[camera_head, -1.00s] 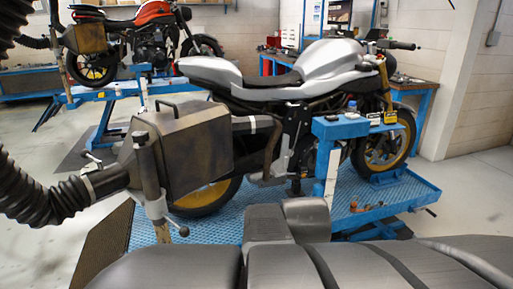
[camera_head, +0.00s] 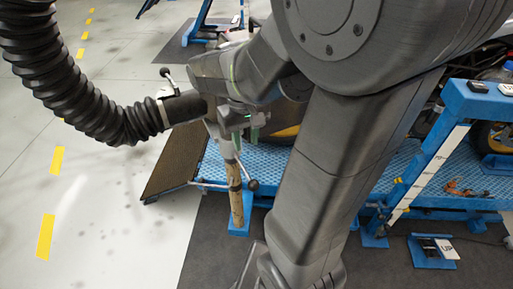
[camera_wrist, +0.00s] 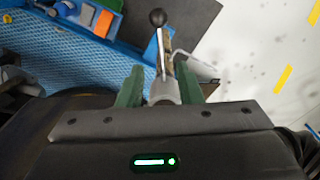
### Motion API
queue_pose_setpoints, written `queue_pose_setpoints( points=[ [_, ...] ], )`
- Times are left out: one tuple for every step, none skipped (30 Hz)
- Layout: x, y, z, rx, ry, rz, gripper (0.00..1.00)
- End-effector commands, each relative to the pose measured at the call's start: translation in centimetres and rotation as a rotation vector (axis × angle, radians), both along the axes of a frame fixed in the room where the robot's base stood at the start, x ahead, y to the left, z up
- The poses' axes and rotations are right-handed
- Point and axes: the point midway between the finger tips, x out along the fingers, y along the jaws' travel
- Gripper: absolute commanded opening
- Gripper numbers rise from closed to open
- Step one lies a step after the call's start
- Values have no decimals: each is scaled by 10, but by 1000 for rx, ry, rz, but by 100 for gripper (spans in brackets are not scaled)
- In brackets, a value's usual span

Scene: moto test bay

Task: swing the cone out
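The cone appears to be the dark exhaust hood at the end of the black hose (camera_head: 75,85); in the head view my arm covers the hood itself. The hose's end fitting (camera_head: 185,105) shows left of my gripper (camera_head: 238,126). Below the gripper, the hood's post (camera_head: 236,185) runs down by the lift. In the wrist view, the green fingers of my gripper (camera_wrist: 160,85) stand apart, one on each side of a grey collar (camera_wrist: 163,92). I cannot tell whether they touch it. A lever with a black ball (camera_wrist: 158,18) sticks out beyond the fingers.
The blue lift platform (camera_head: 400,165) lies behind and right of my arm. A blue stand (camera_head: 435,165) rises at the right. A brown ramp plate (camera_head: 178,160) lies left of the post. The pale floor at left (camera_head: 100,200) is clear, with yellow marks.

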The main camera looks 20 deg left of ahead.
Motion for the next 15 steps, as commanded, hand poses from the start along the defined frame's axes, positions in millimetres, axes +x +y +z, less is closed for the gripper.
queue_pose_setpoints(
  points=[
    [0,0,-5,-3,3,1,32],
    [0,0,-8,-3,3,1,32],
    [0,0,-13,-4,3,1,32],
    [0,-1,-18,-4,4,0,32],
    [0,-1,-23,-4,4,0,32],
    [0,-2,-31,-6,4,0,32],
    [0,-2,-38,-6,4,0,32],
    [0,-2,-44,-6,5,0,32],
    [0,-2,-53,-6,5,-1,32],
    [0,-2,-60,-6,5,-1,32],
    [0,-2,-67,-6,5,-1,32],
    [1,-2,-75,-6,4,-1,32],
    [1,-3,-81,-6,4,-1,32],
    [1,-3,-88,-6,4,-1,32],
    [1,-3,-94,-5,3,-1,32]
  ],
)
